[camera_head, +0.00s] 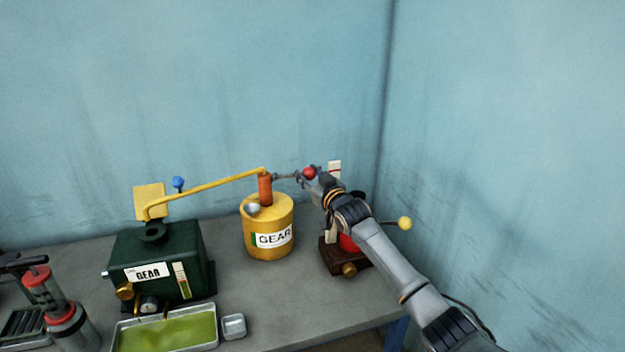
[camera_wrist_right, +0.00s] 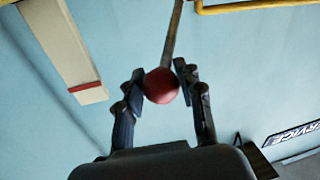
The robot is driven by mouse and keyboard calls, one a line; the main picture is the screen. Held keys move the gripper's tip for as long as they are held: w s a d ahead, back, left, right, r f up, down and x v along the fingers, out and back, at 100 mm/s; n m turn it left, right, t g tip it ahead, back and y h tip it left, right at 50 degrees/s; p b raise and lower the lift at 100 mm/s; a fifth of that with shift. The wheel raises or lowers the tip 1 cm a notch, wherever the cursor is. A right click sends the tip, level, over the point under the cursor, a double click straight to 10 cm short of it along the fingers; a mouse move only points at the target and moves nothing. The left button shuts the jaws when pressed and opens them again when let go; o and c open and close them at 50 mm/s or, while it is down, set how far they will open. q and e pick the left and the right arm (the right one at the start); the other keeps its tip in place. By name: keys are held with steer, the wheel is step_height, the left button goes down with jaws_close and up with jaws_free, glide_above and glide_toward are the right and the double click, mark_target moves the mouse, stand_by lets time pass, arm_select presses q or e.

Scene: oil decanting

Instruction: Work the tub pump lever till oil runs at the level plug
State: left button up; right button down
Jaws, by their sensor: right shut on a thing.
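The yellow tub (camera_head: 267,238) with a GEAR label stands on the bench, with an orange pump column (camera_head: 265,188) on top. The pump lever (camera_head: 286,176) runs right from the column and ends in a red ball knob (camera_head: 310,172). My right gripper (camera_head: 309,176) is shut on this knob; the right wrist view shows the red knob (camera_wrist_right: 161,86) between both fingers. A yellow spout pipe (camera_head: 208,186) runs left from the column to the dark green GEAR box (camera_head: 160,258). A brass fitting (camera_head: 124,291) is on the box's front left; I cannot tell if it is the level plug. My left gripper is not in view.
A metal tray (camera_head: 165,332) of yellow-green liquid lies before the green box, with a small empty-looking dish (camera_head: 233,326) beside it. A red-and-grey pump (camera_head: 55,305) stands at left. A dark block with a red part (camera_head: 347,258) is behind my right arm. The wall is close behind.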

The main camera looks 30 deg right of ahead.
steer(key=shift+w+r, duration=0.15)
steer(key=shift+r, duration=0.65)
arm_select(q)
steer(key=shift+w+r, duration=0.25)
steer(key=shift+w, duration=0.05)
arm_select(e)
steer(key=shift+w+r, duration=0.2)
steer(key=shift+r, duration=0.05)
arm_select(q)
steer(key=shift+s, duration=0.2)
arm_select(e)
steer(key=c, duration=0.9)
jaws_free()
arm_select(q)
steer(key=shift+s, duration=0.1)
arm_select(e)
steer(key=shift+o, duration=0.2)
steer(key=shift+s+f, duration=0.1)
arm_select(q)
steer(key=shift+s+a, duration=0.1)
arm_select(e)
steer(key=shift+f, duration=0.15)
steer(key=shift+s+a, duration=0.1)
steer(key=shift+s, duration=0.2)
steer(key=s, duration=1.1)
steer(key=shift+s+a, duration=0.2)
steer(key=shift+a, duration=0.2)
